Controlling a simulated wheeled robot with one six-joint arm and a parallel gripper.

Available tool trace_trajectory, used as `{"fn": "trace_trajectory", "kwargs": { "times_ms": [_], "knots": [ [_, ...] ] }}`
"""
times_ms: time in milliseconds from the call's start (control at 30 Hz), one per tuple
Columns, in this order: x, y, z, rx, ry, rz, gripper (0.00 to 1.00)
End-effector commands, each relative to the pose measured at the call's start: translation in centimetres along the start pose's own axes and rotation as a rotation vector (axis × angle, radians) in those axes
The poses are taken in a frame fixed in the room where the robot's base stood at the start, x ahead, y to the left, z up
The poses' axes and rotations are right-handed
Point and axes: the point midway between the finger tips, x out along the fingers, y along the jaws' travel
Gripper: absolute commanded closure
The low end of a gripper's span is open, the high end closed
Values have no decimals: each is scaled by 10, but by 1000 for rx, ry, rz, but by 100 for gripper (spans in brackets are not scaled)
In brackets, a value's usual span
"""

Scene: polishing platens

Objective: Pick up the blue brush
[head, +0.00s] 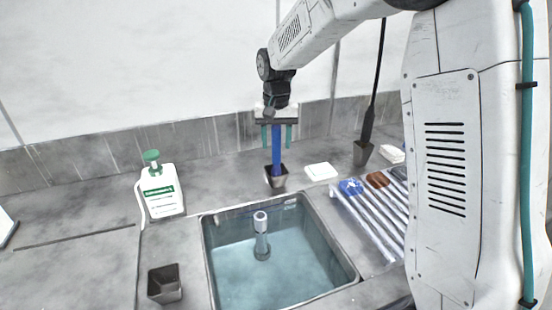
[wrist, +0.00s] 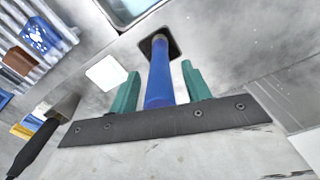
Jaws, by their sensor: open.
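The blue brush (head: 276,150) stands upright in a small dark square cup (head: 277,181) behind the sink; only its blue handle shows above the cup. My gripper (head: 277,136) is above the cup, pointing down, with its two green fingers on either side of the handle's upper part. In the wrist view the blue brush (wrist: 160,78) runs between the open fingers (wrist: 160,88), with a visible gap on each side. Its lower end goes into the dark cup (wrist: 159,46). The brush's head is hidden in the cup.
A sink (head: 280,262) with water lies in front. A white bottle with a green cap (head: 161,190) stands left. A white block (head: 321,171) lies close right of the cup. A rack (head: 373,213) and a black-handled tool (head: 367,125) in a cup are farther right. An empty cup (head: 164,286) is front left.

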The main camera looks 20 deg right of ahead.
Motion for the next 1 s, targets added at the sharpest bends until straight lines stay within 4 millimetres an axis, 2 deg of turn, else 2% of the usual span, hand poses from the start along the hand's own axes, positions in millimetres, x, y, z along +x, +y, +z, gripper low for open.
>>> {"fn": "trace_trajectory", "kwargs": {
  "times_ms": [267, 300, 400, 467, 767, 867, 1000],
  "knots": [
    [6, 0, 0, 0, 1, 0, 52],
    [6, 0, 0, 0, 1, 0, 58],
    [6, 0, 0, 0, 1, 0, 85],
    [6, 0, 0, 0, 1, 0, 100],
    [3, 0, 0, 0, 1, -1, 100],
    [-6, 0, 0, 0, 3, -1, 100],
    [-32, 0, -1, 0, 5, -2, 100]
  ]
}}
